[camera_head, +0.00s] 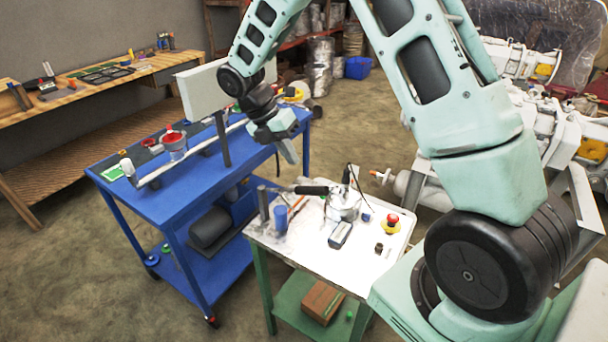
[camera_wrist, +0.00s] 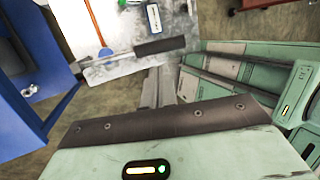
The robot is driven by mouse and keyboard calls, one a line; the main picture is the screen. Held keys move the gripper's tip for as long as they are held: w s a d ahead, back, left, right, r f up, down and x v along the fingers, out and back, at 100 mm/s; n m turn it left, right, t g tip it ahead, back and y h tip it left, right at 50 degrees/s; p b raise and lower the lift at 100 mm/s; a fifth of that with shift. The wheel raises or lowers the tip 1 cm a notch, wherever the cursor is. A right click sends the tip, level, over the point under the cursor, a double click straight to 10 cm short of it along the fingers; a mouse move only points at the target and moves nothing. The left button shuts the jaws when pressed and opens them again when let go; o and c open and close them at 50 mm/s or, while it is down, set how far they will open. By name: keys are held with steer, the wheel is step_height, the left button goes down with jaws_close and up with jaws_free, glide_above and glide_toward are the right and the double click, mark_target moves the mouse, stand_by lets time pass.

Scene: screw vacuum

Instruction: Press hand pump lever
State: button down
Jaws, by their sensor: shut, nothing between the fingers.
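The hand pump lever has a black grip (camera_head: 312,190) and lies roughly level over the white-topped table, beside the silver pump body (camera_head: 343,205). In the wrist view the black grip (camera_wrist: 160,46) crosses the upper middle, with a thin metal rod on its left. My gripper (camera_head: 293,160) is shut and empty, pointing down above and slightly left of the grip. In the wrist view its narrow fingers (camera_wrist: 158,75) end just below the grip in the picture. They look apart from it, but the height gap is hard to judge.
The white-topped table (camera_head: 290,250) also holds a red-and-yellow emergency button (camera_head: 392,223), a small meter (camera_head: 340,234) and a blue cup (camera_head: 281,220). A blue cart (camera_head: 180,200) carrying a metal tube assembly stands to the left. White machinery stands at the right.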

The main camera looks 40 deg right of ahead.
mark_target(310, 187)
steer(key=p+x, duration=0.2)
steer(key=x, duration=0.6)
steer(key=shift+s, duration=0.1)
